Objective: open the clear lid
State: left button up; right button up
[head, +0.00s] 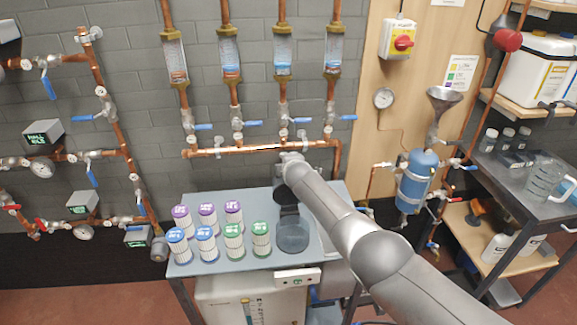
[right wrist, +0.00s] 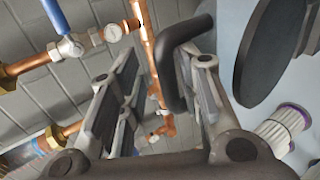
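A dark see-through round vessel (head: 292,235) stands at the right of the bench top. A dark smoky lid (head: 287,197) appears raised at its back, partly hidden by my right arm. In the right wrist view a dark disc (right wrist: 272,52), apparently the lid, is at the upper right. A black bent handle (right wrist: 168,62) lies between the fingers of my right gripper (right wrist: 158,95), closer to the right-hand finger; I cannot tell if they touch. The fingers are wide apart. In the head view the right gripper is mostly hidden behind its wrist. My left gripper is not in view.
Several filter cartridges with purple, blue and green caps (head: 207,232) stand left of the vessel on the bench (head: 190,268). Copper pipes with valves (head: 250,150) run along the wall behind. A blue tank (head: 416,180) hangs to the right.

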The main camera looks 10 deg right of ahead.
jog(key=shift+s+f, duration=0.15)
jog(key=shift+f, duration=0.15)
jog(key=v, duration=1.2)
jog(key=shift+r, duration=0.25)
dwell(0.4)
